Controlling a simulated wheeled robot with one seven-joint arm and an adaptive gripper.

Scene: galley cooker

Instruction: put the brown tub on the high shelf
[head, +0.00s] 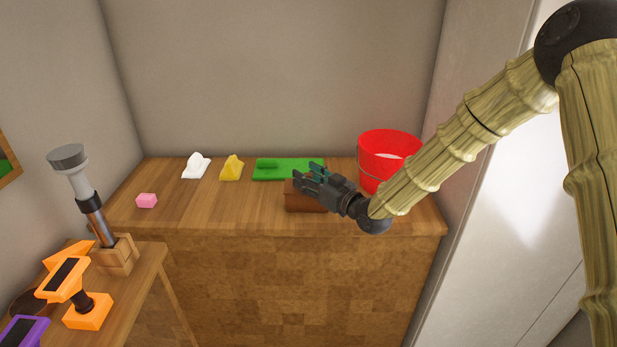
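The brown tub (304,203) is a low box on the wooden counter, near its front edge and in front of the green board. My gripper (306,176) reaches in from the right, over the tub in the picture, and hides part of its top. Its dark fingers with teal pads look spread, with no object visible between them. I cannot tell whether a finger touches the tub. No high shelf shows in this view.
On the counter (235,212) are a red bucket (376,165), a green board (270,175), a yellow object (231,169), a white object (196,167) and a pink block (147,201). A lower table at left holds an orange stand (88,311) and a grey-headed tool (78,183).

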